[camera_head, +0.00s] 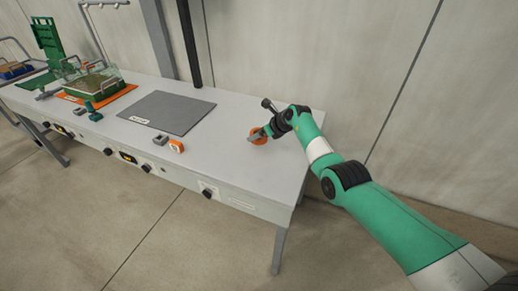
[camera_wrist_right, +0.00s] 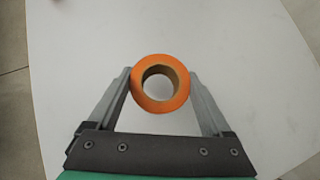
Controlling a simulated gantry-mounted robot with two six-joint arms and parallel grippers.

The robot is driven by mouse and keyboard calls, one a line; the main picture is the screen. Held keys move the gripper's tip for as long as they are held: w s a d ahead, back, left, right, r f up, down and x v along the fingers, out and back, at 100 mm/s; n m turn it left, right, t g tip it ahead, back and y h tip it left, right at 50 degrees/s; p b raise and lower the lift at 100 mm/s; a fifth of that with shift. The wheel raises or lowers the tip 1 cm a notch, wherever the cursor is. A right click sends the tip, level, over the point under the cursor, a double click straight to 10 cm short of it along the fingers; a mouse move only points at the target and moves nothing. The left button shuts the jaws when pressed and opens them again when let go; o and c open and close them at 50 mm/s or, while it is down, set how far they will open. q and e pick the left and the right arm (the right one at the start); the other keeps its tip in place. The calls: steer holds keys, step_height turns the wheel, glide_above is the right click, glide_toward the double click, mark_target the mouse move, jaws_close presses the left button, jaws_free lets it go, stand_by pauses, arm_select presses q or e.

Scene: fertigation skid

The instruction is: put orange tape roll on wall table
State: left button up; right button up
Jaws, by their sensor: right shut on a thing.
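The orange tape roll (camera_head: 258,136) is at the right end of the white wall table (camera_head: 235,165). In the right wrist view the tape roll (camera_wrist_right: 160,64) sits between the fingertips, its brown core facing the camera. My right gripper (camera_head: 256,135) is shut on the tape roll from both sides. The white tabletop (camera_wrist_right: 230,45) shows behind and through the roll's hole. I cannot tell whether the roll touches the tabletop or is just above it. My left gripper is not in view.
A grey mat (camera_head: 168,112) lies mid-table, with an orange-and-white tape measure (camera_head: 176,146) and a small grey item (camera_head: 160,138) in front of it. A green tray with clear walls (camera_head: 92,84) stands further left. The wall runs behind; tabletop around the roll is clear.

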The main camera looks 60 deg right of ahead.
mark_target(259, 140)
steer(key=shift+d+f, duration=0.1)
steer(key=f+b, duration=0.4)
steer(key=shift+w+d, duration=0.2)
steer(key=shift+r, duration=0.15)
steer(key=o, duration=1.2)
steer(key=shift+c, duration=0.2)
